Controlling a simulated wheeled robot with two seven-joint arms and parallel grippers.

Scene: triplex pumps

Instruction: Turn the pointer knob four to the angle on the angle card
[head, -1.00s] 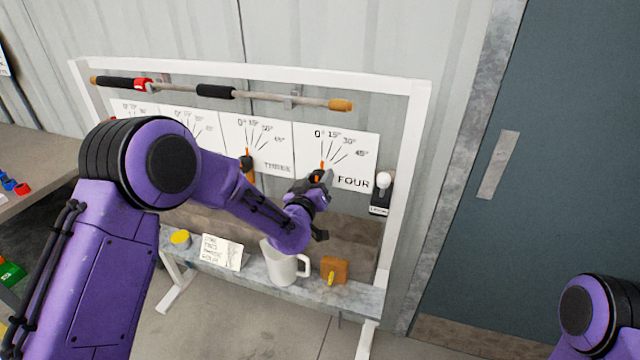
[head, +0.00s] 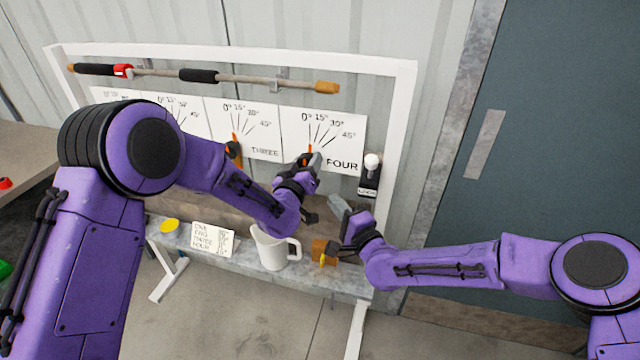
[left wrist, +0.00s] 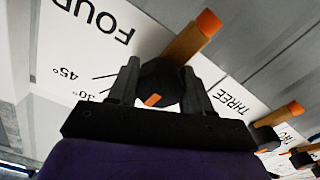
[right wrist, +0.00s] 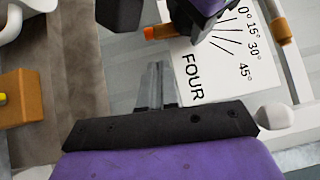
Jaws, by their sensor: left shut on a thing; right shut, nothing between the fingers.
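Pointer knob four is a black knob with orange parts (left wrist: 160,82) in front of the white dial plate marked FOUR (head: 341,163). My left gripper (head: 309,163) is shut on it, with one finger on each side in the left wrist view (left wrist: 158,85). In the head view its orange tip points up near the 0° line; the exact angle is hard to read. The angle card (head: 213,240) stands on the shelf, its lettering small. My right gripper (head: 340,207) is shut and empty, below and right of plate FOUR. Its fingers are together in the right wrist view (right wrist: 155,82).
A white jug (head: 272,250), an orange-brown block with a yellow part (head: 322,250) and a yellow-topped item (head: 170,227) stand on the shelf. A white-knobbed switch (head: 370,170) is right of plate FOUR. Knob three (head: 234,150) is close on the left.

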